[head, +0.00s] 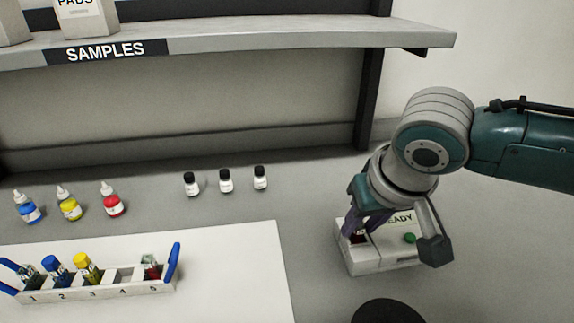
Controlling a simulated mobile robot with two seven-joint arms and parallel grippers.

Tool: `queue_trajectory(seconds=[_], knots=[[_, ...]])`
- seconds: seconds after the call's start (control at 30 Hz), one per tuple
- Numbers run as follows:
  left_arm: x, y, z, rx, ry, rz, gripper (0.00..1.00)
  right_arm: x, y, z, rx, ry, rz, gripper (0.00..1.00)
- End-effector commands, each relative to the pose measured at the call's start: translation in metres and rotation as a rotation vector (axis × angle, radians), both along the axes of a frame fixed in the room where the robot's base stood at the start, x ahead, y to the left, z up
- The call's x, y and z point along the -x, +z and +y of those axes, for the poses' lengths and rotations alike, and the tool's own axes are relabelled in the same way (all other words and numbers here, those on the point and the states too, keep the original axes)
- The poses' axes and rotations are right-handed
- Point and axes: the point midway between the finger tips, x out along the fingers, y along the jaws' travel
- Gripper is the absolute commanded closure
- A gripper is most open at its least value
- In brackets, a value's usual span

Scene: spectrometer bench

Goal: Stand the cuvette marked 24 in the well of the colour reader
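The colour reader (375,262) is a white box at the right, with a display reading "READY" and a green button (409,238). My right gripper (358,232) points down over the left part of the reader, where a dark red patch shows between or just behind its fingers. I cannot tell whether this is a cuvette or part of the reader, and the fingers hide the well. The white rack (98,291) at lower left has slots numbered 1 to 5. Slot 4 looks empty; the others hold cuvettes. No mark 24 is readable. My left gripper is out of view.
Blue (30,213), yellow (70,208) and red (112,205) dropper bottles stand behind the rack. Three black-capped vials (226,181) stand mid-bench. A shelf (250,43) marked "SAMPLES" overhangs the back. The white mat (235,270) is clear right of the rack.

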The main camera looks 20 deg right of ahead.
Motion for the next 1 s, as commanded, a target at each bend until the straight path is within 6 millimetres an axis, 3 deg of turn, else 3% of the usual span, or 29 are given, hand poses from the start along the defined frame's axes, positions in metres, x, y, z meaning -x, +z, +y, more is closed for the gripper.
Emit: queue_trajectory(seconds=[0.17,0.47,1.0], knots=[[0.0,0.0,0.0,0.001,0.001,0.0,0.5,0.0,0.0,0.0,0.0,0.0,0.0,0.46],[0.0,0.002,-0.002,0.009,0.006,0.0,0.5,0.001,0.003,0.0,0.0,0.0,-0.001,0.46],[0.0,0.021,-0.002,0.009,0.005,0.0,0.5,0.033,0.084,0.008,-0.001,0.0,-0.001,0.46]])
